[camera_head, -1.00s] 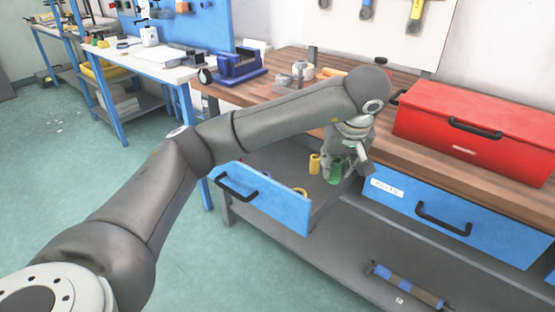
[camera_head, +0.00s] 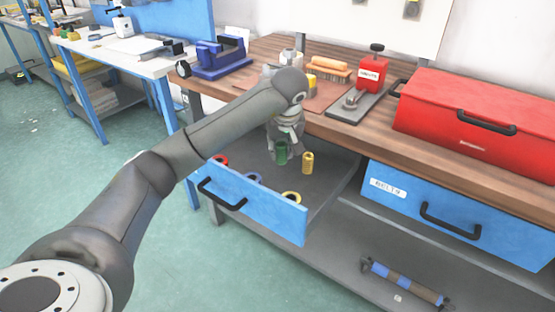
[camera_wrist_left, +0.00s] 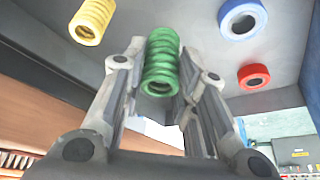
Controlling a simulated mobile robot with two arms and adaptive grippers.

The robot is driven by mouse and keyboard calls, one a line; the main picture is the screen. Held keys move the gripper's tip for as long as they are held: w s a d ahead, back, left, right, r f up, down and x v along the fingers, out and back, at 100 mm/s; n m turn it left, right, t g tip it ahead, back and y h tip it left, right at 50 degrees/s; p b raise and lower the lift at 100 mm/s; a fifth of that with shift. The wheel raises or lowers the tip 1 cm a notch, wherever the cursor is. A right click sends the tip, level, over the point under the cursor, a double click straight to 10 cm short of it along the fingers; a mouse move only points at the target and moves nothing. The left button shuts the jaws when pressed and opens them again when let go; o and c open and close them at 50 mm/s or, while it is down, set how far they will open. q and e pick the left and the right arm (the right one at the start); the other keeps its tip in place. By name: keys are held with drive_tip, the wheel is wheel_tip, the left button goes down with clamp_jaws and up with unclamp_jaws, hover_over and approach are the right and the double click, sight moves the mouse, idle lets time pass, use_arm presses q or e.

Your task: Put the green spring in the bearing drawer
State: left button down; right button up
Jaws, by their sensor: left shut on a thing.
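The green spring (camera_head: 281,153) is held upright in my left gripper (camera_head: 284,145), over the back part of the open drawer. In the left wrist view the green spring (camera_wrist_left: 161,62) sits between the two fingers of my left gripper (camera_wrist_left: 163,85). The open drawer (camera_head: 262,207) has a blue front with a black handle. Inside it are a yellow spring (camera_head: 307,163), just right of the green one, and red (camera_head: 220,160), blue (camera_head: 253,178) and yellow (camera_head: 291,197) rings. I cannot tell whether the green spring touches the drawer floor. My right gripper is not in view.
A closed blue drawer (camera_head: 460,215) with a white label is to the right. A red toolbox (camera_head: 480,125) stands on the wooden bench (camera_head: 345,128) above it. A red-topped device (camera_head: 370,78) and a blue vise (camera_head: 220,58) are farther back. A striped tool (camera_head: 405,283) lies on the lower shelf.

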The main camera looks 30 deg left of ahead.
sight(278, 158)
use_arm(q)
drive_tip(key=shift+w+a+f, duration=0.1)
drive_tip(key=shift+a+f, duration=0.3)
drive_tip(key=shift+f, duration=0.15)
drive_tip(key=f, duration=0.2)
drive_tip(key=shift+a+f, duration=0.25)
drive_tip(key=shift+f, duration=0.05)
drive_tip(key=shift+w+f+b, duration=0.1)
drive_tip(key=shift+f+b, duration=0.2)
drive_tip(key=shift+f, duration=0.2)
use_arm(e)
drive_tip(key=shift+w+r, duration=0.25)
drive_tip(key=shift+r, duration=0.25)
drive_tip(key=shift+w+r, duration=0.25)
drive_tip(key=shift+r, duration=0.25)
use_arm(q)
drive_tip(key=c, duration=1.1)
unclamp_jaws()
drive_tip(key=shift+c, duration=0.2)
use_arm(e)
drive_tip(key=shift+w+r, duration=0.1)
